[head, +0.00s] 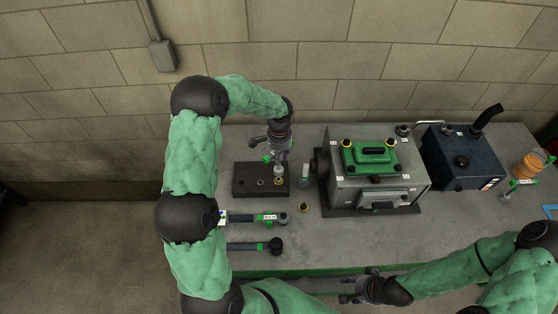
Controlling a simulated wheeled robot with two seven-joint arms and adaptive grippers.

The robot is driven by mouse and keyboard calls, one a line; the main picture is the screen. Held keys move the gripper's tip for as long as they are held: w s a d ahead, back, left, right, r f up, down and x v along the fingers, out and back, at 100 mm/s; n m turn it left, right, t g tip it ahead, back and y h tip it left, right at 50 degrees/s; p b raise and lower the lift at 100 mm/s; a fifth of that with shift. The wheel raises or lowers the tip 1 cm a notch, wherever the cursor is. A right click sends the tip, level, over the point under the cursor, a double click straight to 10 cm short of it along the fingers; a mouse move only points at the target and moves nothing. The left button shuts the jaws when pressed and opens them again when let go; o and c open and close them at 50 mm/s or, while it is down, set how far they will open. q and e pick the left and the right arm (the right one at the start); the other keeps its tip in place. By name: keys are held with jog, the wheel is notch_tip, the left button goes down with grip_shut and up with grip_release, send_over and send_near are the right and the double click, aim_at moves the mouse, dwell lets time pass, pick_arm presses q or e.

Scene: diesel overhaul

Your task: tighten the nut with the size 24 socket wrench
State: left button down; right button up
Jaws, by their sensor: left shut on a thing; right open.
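My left gripper (278,152) is shut on a small tool above the dark block at the back left of the bench. A pale metal shaft or socket (279,171) points down below the fingers, with a green patch beside it. Its lower end is at a yellow-ringed spot, seemingly the nut (279,181), on the dark block (245,181); whether it is seated I cannot tell. My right gripper (350,290) is open and empty at the front edge.
A grey engine housing (345,185) with a green cover (371,156) stands mid-bench. A dark blue box (460,158) with a pipe stands right of it. A yellow-topped small part (304,207) and a standing cylinder (304,175) are near the block. The bench front centre is clear.

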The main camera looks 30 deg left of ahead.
pick_arm(q)
jog(key=n+b, duration=0.2)
jog(key=n, duration=0.1)
jog(key=shift+w+f+n, duration=0.1)
jog(key=shift+f+n, duration=0.2)
jog(key=shift+f, duration=0.1)
jog(key=shift+f+n+b, duration=0.25)
jog(key=shift+n+b, duration=0.15)
jog(key=shift+b, duration=0.25)
jog(key=shift+f+b, duration=0.85)
jog(key=shift+f, duration=0.4)
jog(key=shift+f, duration=0.1)
